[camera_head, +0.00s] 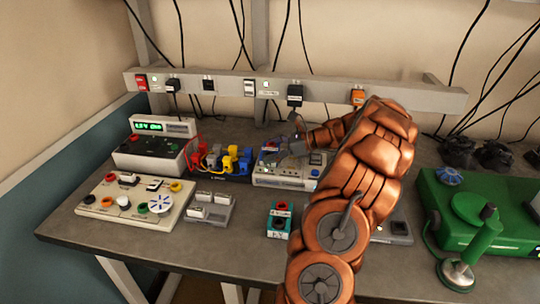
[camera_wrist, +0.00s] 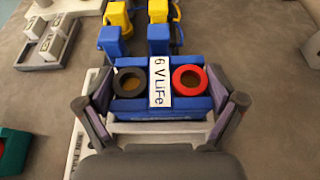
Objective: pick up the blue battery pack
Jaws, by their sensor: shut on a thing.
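The blue battery pack (camera_wrist: 135,109) is in the middle of the wrist view. It has a white label reading "6 V LiFe" between a black round terminal and a red one. My gripper (camera_wrist: 160,114) has a finger on each side of it and is shut on it. In the head view my gripper (camera_head: 298,143) is over the back middle of the bench, at a pale grey device (camera_head: 285,179). The pack is hard to make out there. I cannot tell whether it is lifted clear.
Blue and yellow blocks (camera_head: 230,160) stand in a dark rack left of my gripper. A teal pack (camera_head: 280,220) sits in front. A grey holder (camera_head: 208,209) and control boxes are at left. A green machine (camera_head: 480,210) is at right. A socket rail (camera_head: 225,86) runs behind.

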